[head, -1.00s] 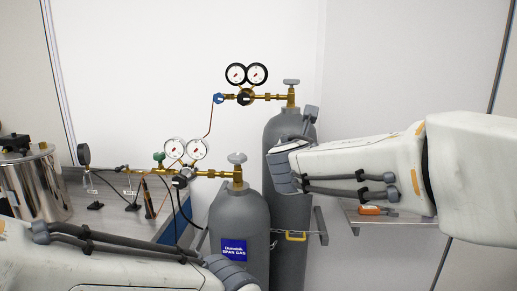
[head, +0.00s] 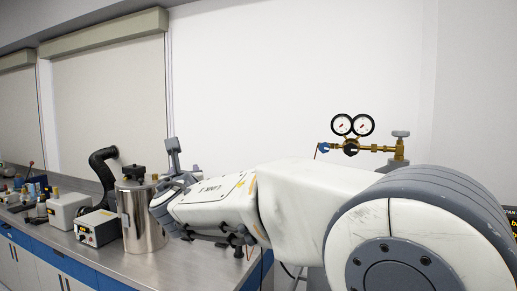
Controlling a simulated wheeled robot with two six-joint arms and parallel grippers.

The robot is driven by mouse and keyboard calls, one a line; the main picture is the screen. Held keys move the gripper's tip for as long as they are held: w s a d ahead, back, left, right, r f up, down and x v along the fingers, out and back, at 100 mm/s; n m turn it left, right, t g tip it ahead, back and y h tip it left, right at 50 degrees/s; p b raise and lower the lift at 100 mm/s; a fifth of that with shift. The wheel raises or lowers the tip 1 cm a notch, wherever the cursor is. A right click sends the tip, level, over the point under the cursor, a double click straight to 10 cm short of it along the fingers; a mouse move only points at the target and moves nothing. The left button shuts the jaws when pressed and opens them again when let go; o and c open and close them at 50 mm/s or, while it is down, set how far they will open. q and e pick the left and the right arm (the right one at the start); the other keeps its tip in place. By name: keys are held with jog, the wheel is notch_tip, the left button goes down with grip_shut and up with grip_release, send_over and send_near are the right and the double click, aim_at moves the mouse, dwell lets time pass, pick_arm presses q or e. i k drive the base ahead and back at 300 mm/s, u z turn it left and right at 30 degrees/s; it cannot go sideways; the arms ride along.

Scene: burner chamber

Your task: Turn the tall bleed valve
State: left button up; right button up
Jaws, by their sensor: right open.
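The tall cylinder's brass regulator (head: 376,149) shows at the right of the head view, with two round gauges (head: 352,125) above it. A small blue knob (head: 324,148) sits at its left end; it appears to be the tall bleed valve. A grey handwheel (head: 401,134) tops the brass stem at its right. My right arm hides the cylinder body and the short cylinder. My right gripper (head: 170,172) is open and empty, in front of the steel pot's top right and well left of the blue knob. My left gripper is out of view.
A steel pot (head: 140,220) stands on the metal bench (head: 190,272), near my right gripper in the picture. The white wall behind is bare.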

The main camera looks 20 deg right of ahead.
aim_at(324, 147)
jog(key=u, duration=0.25)
jog(key=i, duration=1.15)
jog(key=z, duration=1.5)
